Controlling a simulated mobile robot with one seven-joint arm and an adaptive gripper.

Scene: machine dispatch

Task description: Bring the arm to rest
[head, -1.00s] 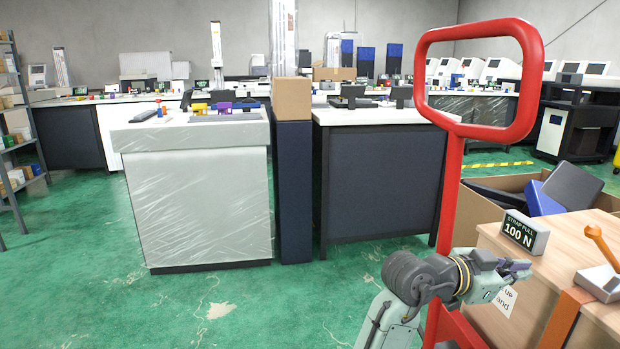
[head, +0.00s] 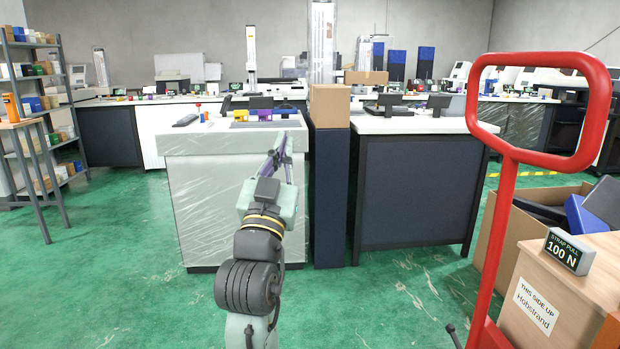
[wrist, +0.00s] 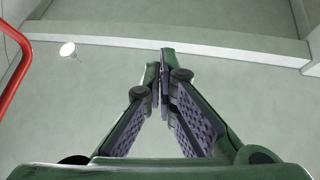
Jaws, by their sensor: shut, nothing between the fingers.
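My gripper (head: 281,150) points up and away at the end of my arm, in the middle of the head view. It stands in front of the wrapped white counter (head: 205,205). In the wrist view my gripper (wrist: 162,80) is shut, its purple-lined fingers meeting at the tips with nothing between them.
A dark-fronted bench (head: 420,195) and a tall dark blue column (head: 331,200) stand ahead.

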